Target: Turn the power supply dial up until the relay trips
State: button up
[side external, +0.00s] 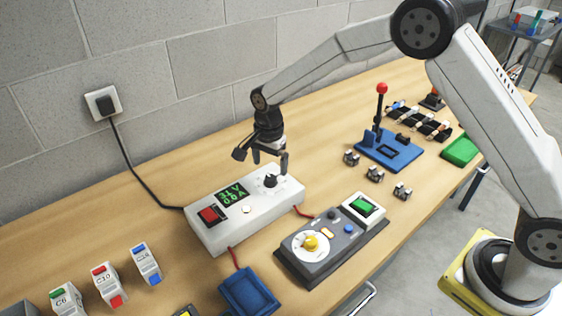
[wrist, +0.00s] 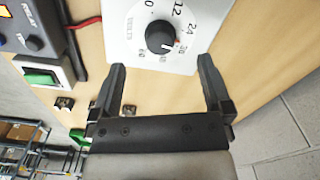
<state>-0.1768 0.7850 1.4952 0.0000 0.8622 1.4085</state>
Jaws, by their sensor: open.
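The white power supply (side external: 215,232) stands on the bench with a red rocker switch (side external: 211,215) and a green-lit display (side external: 232,194) that seems to read 31 V and 0.0 A. Its black dial (side external: 270,181) is at the right end. In the wrist view the dial (wrist: 160,36) has a volts scale, and its pointer mark faces roughly the 30 label. My gripper (side external: 263,157) is open above the dial. In the wrist view its fingers (wrist: 162,68) are apart and empty, with the dial ahead between them.
A grey control box (side external: 285,262) with a yellow knob and a green-topped white switch (side external: 363,208) stand in front. A blue tray (side external: 249,292), small breaker modules (side external: 108,286) and a blue lever stand (side external: 388,150) surround it. A black cord runs to the wall socket (side external: 103,103).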

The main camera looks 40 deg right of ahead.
aim_at(275, 178)
jog(key=shift+r, duration=1.55)
jog(key=shift+s+d+r+n, duration=0.2)
jog(key=shift+s+d+n, duration=0.15)
jog(key=shift+s+n, duration=0.1)
jog(key=s+d+n+t, duration=0.1)
jog(key=s+d+n, duration=0.1)
jog(key=s+n, duration=0.2)
jog(key=s+d+r+n, duration=0.1)
jog(key=s+d+n, duration=0.2)
jog(key=s, duration=0.8)
jog(key=s+d+n+t, duration=0.1)
jog(key=s+d+n, duration=0.2)
jog(key=s+n, duration=0.3)
jog(key=shift+s+d+r+t, duration=0.15)
jog(key=shift+s+d+t, duration=0.15)
jog(key=shift+s, duration=0.45)
